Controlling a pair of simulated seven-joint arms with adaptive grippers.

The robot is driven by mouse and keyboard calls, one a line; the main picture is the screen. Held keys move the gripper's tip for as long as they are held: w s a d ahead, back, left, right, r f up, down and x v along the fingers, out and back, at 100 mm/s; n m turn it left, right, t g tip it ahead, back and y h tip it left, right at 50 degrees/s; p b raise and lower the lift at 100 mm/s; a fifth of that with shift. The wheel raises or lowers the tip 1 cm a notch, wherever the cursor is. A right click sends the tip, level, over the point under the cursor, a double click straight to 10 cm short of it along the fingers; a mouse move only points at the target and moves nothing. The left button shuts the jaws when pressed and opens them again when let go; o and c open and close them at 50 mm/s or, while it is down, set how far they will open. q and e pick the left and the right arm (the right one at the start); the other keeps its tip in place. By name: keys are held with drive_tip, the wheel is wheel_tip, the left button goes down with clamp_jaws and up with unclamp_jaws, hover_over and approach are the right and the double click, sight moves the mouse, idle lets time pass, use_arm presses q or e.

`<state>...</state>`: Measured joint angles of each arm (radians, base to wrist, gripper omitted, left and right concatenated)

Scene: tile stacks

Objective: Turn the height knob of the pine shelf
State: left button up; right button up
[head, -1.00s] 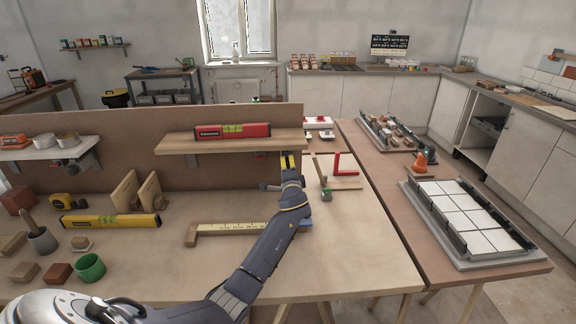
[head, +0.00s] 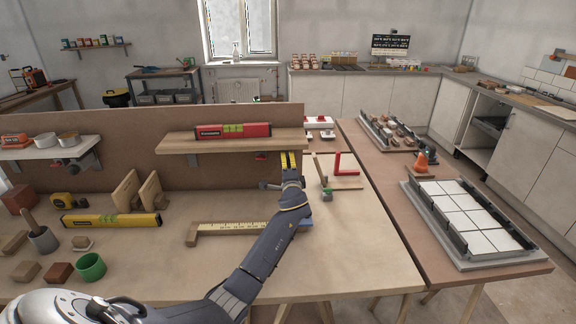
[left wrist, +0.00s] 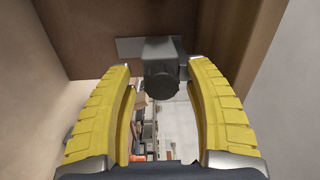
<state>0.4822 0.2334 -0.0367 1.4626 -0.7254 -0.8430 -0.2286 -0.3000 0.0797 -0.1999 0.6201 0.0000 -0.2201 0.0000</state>
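The pine shelf (head: 178,144) is a light wood board on the brown back panel, with a red level (head: 232,131) on top. In the left wrist view, a dark round knob (left wrist: 161,82) sits on a grey bracket block under a wooden surface. My left gripper (head: 291,158) is below the right end of the pine shelf. In the left wrist view its two yellow fingers (left wrist: 155,82) stand apart, one on each side of the knob. A gap shows between the fingers and the knob. My right gripper is not in view.
A white shelf (head: 42,153) is at the left. A yellow level (head: 110,220), a wooden rule (head: 235,227) and a green cup (head: 91,266) are on the bench. A red square (head: 345,168) lies right of my left gripper. The bench's front right is clear.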

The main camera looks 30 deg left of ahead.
use_arm(q)
drive_tip(key=v, duration=1.2)
idle(0.6)
